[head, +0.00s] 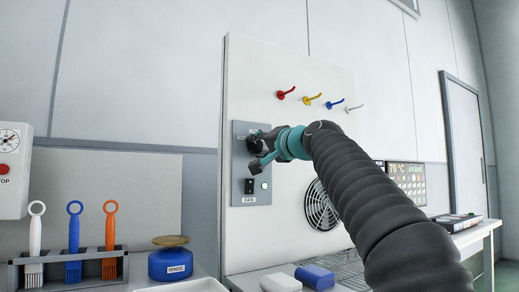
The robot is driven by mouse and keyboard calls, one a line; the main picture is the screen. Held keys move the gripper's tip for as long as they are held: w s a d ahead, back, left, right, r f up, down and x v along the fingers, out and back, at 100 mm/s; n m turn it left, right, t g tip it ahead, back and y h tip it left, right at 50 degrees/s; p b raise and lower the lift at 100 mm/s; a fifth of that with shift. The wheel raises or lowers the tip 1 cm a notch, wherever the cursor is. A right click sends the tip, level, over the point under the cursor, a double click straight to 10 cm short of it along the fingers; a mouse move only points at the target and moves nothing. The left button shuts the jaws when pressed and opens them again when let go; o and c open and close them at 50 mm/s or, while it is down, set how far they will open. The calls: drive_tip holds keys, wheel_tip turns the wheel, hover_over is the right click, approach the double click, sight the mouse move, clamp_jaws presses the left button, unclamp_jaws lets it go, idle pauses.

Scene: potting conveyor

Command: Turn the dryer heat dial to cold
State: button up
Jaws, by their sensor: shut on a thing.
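The dryer's grey control panel (239,190) is on the front of a tall white panel, left of the middle in the head view. My gripper (258,152) is at the upper part of this control panel, shut on a dark knob, which I take to be the heat dial (252,145). My fingers cover most of the dial, so its pointer and its setting are hidden. Below it on the same panel are a black switch (249,186) and a small green light (264,185), with a label reading FAN.
Red, yellow, blue and white hooks (308,99) stick out above my arm. A round fan grille (320,206) is below it. Brushes stand in a rack (68,259) at left, beside a blue pot (170,264). A screen (406,182) reads 70 °C.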

drive_tip(key=shift+n, duration=0.7)
drive_tip(key=o, duration=1.1)
drive_tip(key=shift+o, duration=0.2)
drive_tip(key=shift+d, duration=0.1)
drive_tip(key=v, duration=1.1)
drive_tip(key=shift+s+d, duration=0.25)
drive_tip(key=shift+s, duration=0.1)
drive_tip(key=shift+f, duration=0.1)
